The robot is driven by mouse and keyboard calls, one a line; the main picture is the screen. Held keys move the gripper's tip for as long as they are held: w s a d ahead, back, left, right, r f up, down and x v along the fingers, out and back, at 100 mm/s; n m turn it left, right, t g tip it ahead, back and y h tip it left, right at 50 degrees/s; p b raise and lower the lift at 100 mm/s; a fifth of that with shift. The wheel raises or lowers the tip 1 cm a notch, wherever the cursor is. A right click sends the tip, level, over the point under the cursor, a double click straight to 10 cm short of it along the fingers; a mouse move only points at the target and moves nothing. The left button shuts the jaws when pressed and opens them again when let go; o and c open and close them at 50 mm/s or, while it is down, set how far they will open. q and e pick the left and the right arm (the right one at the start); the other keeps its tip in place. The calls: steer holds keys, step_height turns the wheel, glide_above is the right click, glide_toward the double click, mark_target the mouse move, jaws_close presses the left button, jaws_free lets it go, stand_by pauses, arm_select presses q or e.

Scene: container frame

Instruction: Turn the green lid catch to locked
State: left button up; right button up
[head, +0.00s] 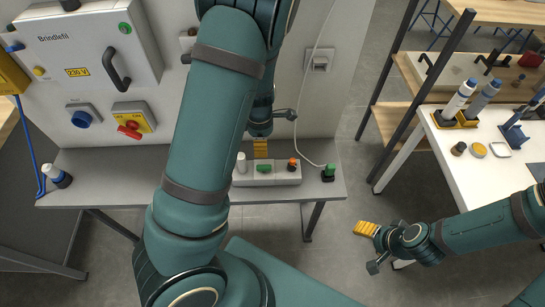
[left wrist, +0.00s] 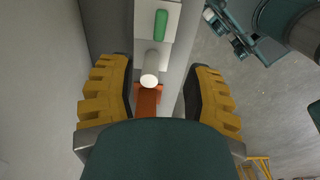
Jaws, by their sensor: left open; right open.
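The green lid catch (head: 263,168) sits on top of a light grey box (head: 270,180) on the bench against the wall. It also shows in the left wrist view (left wrist: 161,25) as a green bar lying lengthwise in the picture, beyond the fingers. My left gripper (head: 261,148) is open and empty, just behind the box in the head view. In the left wrist view a white cylinder (left wrist: 150,72) and an orange piece show between its fingers, with no clear contact. My right gripper (head: 367,229) is open and empty over the floor, away from the bench.
A white cylinder (head: 241,163) and an orange-topped knob (head: 293,163) flank the catch. My left arm hides part of the bench. A white table (head: 486,175) with small items is at the right.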

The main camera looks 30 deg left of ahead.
mark_target(262, 166)
arm_select(q)
step_height(262, 166, down, 14)
steer(key=shift+r+b, duration=0.15)
steer(key=shift+b, duration=0.8)
jaws_close()
